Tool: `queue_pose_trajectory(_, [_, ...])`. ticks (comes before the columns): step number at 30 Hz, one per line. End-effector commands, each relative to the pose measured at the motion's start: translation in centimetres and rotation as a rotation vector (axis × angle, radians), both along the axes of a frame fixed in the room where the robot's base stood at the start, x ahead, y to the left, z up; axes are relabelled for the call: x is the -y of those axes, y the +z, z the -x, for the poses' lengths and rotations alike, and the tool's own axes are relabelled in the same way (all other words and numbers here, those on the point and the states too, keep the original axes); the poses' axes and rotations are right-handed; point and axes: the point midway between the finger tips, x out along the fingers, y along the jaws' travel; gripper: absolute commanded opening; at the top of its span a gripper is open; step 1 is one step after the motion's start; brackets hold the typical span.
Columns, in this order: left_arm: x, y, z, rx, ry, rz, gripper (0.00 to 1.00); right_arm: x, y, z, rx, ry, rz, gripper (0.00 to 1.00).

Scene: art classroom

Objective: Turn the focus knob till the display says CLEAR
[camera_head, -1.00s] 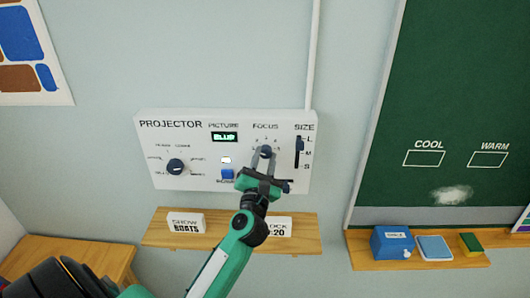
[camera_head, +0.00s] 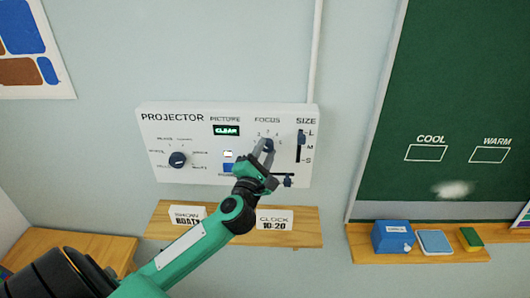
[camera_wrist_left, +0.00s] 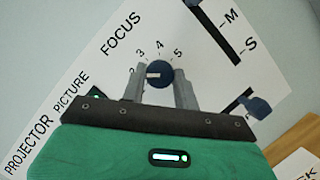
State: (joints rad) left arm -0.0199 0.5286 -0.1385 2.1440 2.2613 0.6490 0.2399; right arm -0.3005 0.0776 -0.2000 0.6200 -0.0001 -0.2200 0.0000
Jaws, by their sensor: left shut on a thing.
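The white projector panel (camera_head: 190,135) is on the wall. Its picture display (camera_head: 227,130) is lit green and reads CLEAR. The dark blue focus knob (camera_head: 268,144) is at the upper right of the panel, under the word FOCUS. My left gripper (camera_head: 264,151) reaches up from below and is shut on the focus knob. In the left wrist view the knob (camera_wrist_left: 159,72) sits between the two grey fingers, with a pale mark on its left part and the numbers around it. My right gripper is not in view.
Another knob (camera_head: 178,160) is at the panel's left. The size slider (camera_head: 301,138) and a lower slider (camera_head: 287,181) lie close to my gripper. A wooden shelf (camera_head: 240,237) below holds two cards. A chalkboard ledge (camera_head: 375,263) at right holds a blue box (camera_head: 392,238).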

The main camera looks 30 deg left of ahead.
Motion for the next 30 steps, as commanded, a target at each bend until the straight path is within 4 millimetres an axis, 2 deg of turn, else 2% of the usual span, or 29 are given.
queue_pose_trajectory(9, [0.0, 0.0, 0.0, 0.000, 0.000, -0.001, 0.07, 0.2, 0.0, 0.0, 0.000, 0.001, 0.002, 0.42])
queue_pose_trajectory(10, [0.0, 0.0, 0.0, 0.000, 0.000, 0.000, 0.36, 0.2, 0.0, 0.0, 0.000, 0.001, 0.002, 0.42])
queue_pose_trajectory(12, [0.0, 0.0, 0.0, 0.000, 0.000, 0.000, 0.50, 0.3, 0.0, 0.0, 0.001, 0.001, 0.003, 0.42])
queue_pose_trajectory(13, [0.0, 0.0, 0.0, 0.000, 0.000, 0.000, 0.52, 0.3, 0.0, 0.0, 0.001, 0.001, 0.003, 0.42])
queue_pose_trajectory(23, [0.1, -0.2, 0.3, 0.000, -0.001, 0.000, 0.52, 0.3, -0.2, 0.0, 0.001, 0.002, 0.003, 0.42])
queue_pose_trajectory(26, [0.3, -0.6, 1.1, 0.000, -0.001, 0.000, 0.52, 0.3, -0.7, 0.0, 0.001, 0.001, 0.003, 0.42])
queue_pose_trajectory(30, [0.9, -1.4, 3.4, -0.001, -0.002, 0.001, 0.52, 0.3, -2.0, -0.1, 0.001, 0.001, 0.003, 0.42])
